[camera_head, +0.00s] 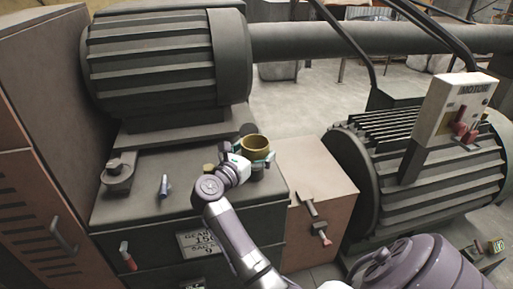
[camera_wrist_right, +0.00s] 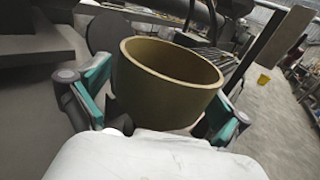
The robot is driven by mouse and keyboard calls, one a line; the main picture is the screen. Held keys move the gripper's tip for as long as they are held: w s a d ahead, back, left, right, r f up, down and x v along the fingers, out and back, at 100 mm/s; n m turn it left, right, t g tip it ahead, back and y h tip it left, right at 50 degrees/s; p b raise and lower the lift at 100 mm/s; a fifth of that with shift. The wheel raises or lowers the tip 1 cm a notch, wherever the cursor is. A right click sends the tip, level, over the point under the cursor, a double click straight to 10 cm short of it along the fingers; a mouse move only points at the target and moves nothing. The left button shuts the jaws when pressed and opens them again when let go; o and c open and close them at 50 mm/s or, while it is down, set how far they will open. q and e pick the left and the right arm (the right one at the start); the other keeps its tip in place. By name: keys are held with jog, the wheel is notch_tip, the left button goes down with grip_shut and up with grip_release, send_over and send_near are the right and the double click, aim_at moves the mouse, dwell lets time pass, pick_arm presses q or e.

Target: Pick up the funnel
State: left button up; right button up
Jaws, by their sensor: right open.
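The funnel (camera_head: 254,143) looks like a brass-yellow, wide-mouthed cup. It is at the right part of the dark gearbox top in the head view, and its lower part is hidden by my right gripper. My right gripper (camera_head: 252,160) is open, with its fingers on either side of the funnel. In the right wrist view the funnel (camera_wrist_right: 170,75) stands between the two teal-and-grey fingers (camera_wrist_right: 160,100), its open mouth up and slightly tilted in the picture. I cannot tell whether the fingers touch it. My left gripper is not in view.
A large ribbed motor (camera_head: 165,60) stands behind the gearbox top (camera_head: 140,205). A small blue-grey tool (camera_head: 164,186) and a dark clamp-like part (camera_head: 118,172) are left of my gripper. A lever (camera_head: 314,215) is on the brown box. Another motor with a control box (camera_head: 455,110) is at right.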

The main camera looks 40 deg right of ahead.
jog(key=shift+s+a+r, duration=0.2)
jog(key=shift+a, duration=0.1)
jog(key=shift+c, duration=0.5)
jog(key=shift+s+a+r, duration=0.1)
jog(key=shift+a+r, duration=0.05)
jog(key=shift+a, duration=0.05)
jog(key=shift+c, duration=1.2)
jog(key=shift+d+f, duration=0.1)
jog(key=shift+f, duration=0.1)
jog(key=c, duration=0.9)
jog(key=shift+o, duration=0.2)
